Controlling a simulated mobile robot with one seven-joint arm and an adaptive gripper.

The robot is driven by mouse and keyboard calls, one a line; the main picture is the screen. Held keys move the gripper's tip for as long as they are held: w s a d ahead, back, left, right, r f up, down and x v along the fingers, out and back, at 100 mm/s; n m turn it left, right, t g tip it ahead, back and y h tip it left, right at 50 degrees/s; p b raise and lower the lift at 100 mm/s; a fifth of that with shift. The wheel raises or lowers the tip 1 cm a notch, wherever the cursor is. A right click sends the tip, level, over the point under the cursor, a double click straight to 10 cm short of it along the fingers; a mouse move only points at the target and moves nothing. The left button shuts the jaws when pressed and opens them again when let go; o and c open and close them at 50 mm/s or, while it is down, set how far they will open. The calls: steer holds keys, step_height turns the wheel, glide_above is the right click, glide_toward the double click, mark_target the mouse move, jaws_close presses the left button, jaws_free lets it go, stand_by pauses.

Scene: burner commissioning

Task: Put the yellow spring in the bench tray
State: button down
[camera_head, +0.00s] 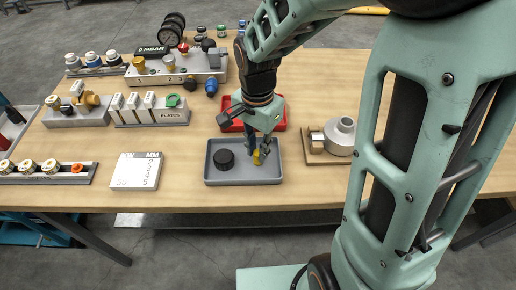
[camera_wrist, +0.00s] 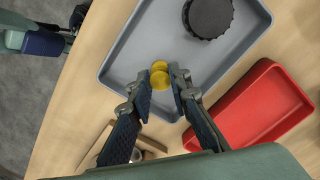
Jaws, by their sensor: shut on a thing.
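The yellow spring (camera_head: 257,158) is between the fingertips of my gripper (camera_head: 261,150), which is shut on it. In the wrist view the spring (camera_wrist: 159,76) shows as two yellow rounds between the fingers (camera_wrist: 162,84). The grey bench tray (camera_head: 223,181) lies below, near the table's front edge; the spring is over its inside, right of the middle in the head view. I cannot tell whether the spring touches the tray floor. The grey tray (camera_wrist: 150,37) also fills much of the wrist view.
A black knurled cap (camera_head: 224,159) lies in the tray's left part. A red tray (camera_head: 232,126) is just behind. A grey round fitting on a wooden base (camera_head: 318,158) stands to the right. A white marked plate (camera_head: 137,171) and several racks of parts are to the left.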

mark_target(258, 153)
steer(key=shift+f, duration=0.2)
steer(key=c, duration=1.8)
jaws_free()
steer(key=shift+r, duration=0.1)
step_height(258, 153, up, 12)
steer(key=p, duration=0.1)
steer(key=shift+r, duration=0.15)
steer(key=shift+w, duration=0.1)
